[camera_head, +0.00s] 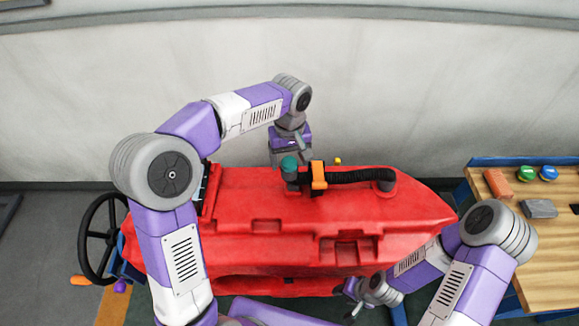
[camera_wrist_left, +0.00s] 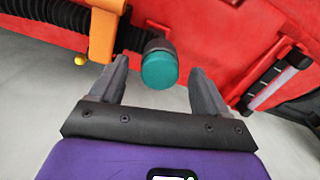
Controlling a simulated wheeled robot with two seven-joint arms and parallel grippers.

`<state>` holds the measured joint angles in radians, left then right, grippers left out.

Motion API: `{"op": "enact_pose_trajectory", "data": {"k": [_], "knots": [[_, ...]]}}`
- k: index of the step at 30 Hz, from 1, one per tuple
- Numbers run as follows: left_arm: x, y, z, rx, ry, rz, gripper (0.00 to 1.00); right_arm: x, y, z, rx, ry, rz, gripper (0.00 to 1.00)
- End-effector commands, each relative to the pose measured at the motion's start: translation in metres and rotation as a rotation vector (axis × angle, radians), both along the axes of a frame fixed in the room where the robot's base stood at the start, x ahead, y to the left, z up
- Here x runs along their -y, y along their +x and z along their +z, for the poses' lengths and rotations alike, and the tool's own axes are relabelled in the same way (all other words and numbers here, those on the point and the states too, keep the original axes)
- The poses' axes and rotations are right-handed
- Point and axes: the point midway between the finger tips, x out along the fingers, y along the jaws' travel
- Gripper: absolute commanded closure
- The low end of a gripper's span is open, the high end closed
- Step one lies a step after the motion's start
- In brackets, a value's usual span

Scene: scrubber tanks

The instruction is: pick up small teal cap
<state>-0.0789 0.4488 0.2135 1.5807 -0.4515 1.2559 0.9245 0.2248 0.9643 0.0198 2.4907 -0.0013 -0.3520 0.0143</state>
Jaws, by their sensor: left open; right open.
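The small teal cap (camera_head: 289,163) sits on a dark fitting at the far edge of the red tank (camera_head: 240,210), where a black hose begins. It also shows in the left wrist view (camera_wrist_left: 159,70), a little beyond and between the fingertips. My left gripper (camera_wrist_left: 155,82) is open and empty, its two dark fingers on either side of the cap's line and apart from it. In the head view the left gripper (camera_head: 290,155) is beside the cap, partly hidden. My right gripper (camera_head: 352,292) is open and empty, low at the tank's near right side, away from the cap.
An orange clamp (camera_head: 318,176) and the black corrugated hose (camera_head: 350,176) lie just right of the cap. A black handwheel (camera_head: 100,238) stands at the left. A wooden bench (camera_head: 550,240) at the right holds a brick-like block (camera_head: 497,182), a grey block and green and blue caps.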

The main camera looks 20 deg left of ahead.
Motion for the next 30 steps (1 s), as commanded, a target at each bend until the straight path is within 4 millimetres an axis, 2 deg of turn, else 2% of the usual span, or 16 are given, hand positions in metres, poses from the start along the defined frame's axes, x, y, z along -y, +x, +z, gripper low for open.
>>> {"op": "enact_pose_trajectory", "data": {"k": [9,22,23,30], "knots": [[0.0002,-0.0002,-0.0052,0.001,0.0,-0.001,0.26,0.0,0.0,-0.0009,0.0,0.0,0.0,0.57],[0.0,-0.0001,-0.0051,0.001,0.0,-0.001,0.92,0.0,0.0,-0.0009,0.0,0.0,0.0,0.57],[0.0,-0.0001,-0.005,0.001,0.0,-0.001,0.94,0.0,0.0,-0.0009,0.0,0.0,0.0,0.57],[0.0,0.0001,-0.0023,0.002,0.0,-0.001,0.94,0.0,-0.0001,-0.0003,0.0,0.0,0.0,0.57]]}}
